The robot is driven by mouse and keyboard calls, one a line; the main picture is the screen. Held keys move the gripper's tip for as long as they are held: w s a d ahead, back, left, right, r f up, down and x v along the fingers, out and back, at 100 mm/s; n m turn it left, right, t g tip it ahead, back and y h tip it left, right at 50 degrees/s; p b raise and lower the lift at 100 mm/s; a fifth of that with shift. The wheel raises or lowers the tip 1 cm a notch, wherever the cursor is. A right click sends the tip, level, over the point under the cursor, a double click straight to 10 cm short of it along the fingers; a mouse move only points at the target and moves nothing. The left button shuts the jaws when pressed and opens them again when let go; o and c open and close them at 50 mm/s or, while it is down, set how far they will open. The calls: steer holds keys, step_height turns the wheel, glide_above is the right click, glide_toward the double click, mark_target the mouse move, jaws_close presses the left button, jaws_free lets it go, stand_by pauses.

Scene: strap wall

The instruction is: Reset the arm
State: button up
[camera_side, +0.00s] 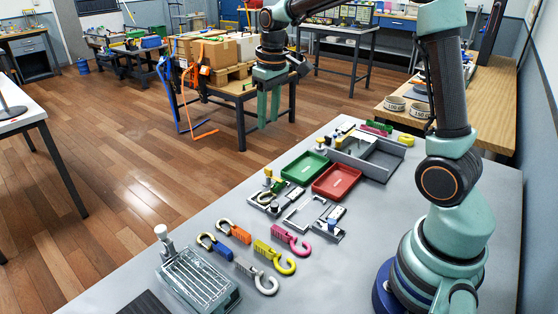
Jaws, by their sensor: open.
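My gripper (268,108) hangs pointing down at the upper middle of the side view. Its two teal fingers are apart and nothing shows between them. It appears in front of a small wooden table (236,92) with boxes on it, beyond the far edge of the grey worktable (330,262). My arm reaches from its base at the right over the top of the picture.
On the worktable lie several coloured hooks (290,240), a green tray (305,168), a red tray (336,181), a grey open box (382,160) and a metal ribbed fixture (200,282). Orange and blue straps (204,75) hang by the boxes.

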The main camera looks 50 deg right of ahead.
steer(key=s+a+r+t, duration=0.1)
steer(key=s+a+t, duration=0.1)
steer(key=s+a, duration=0.2)
steer(key=s+a+r+t, duration=0.2)
steer(key=s+a, duration=0.2)
steer(key=s, duration=0.7)
steer(key=shift+s+r, duration=0.15)
steer(key=shift+r, duration=0.05)
